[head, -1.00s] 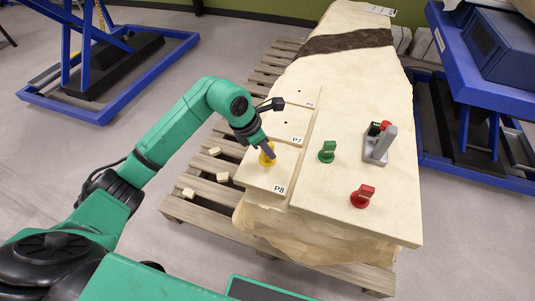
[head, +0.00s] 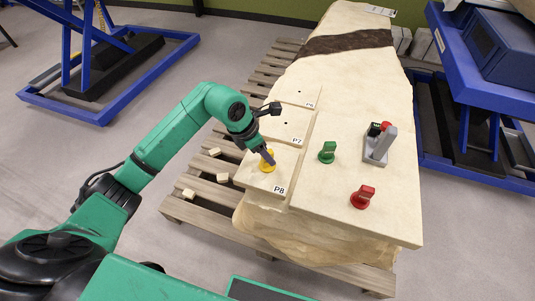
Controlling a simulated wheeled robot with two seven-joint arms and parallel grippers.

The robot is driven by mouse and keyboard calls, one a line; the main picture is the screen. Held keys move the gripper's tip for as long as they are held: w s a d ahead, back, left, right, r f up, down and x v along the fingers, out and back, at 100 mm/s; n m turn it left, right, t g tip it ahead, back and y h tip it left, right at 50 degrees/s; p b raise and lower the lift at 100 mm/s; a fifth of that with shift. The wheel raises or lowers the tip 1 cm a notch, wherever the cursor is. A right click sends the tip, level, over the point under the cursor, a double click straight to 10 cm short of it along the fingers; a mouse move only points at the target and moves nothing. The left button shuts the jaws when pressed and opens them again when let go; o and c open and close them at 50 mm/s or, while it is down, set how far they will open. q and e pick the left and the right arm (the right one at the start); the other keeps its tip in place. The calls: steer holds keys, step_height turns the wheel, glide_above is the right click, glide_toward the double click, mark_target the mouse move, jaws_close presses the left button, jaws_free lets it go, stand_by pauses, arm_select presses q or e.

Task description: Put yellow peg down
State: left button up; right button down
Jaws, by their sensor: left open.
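The yellow peg (head: 268,166) stands on the stone ledge marked P8 (head: 253,181), at the left edge of the big pale slab. My left gripper (head: 268,158) is open, with its fingers down at the top of the peg. The fingers partly hide the peg, and I cannot tell whether they touch it. My right gripper is not in view.
A green peg (head: 327,152) and a red peg (head: 362,197) stand on the slab (head: 341,93) to the right. Ledges P7 (head: 282,128) and P6 lie behind. Small blocks lie on the wooden pallet (head: 205,189).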

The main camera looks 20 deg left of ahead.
arm_select(q)
steer(key=v, duration=1)
steer(key=shift+s, duration=0.15)
steer(key=shift+r, duration=0.1)
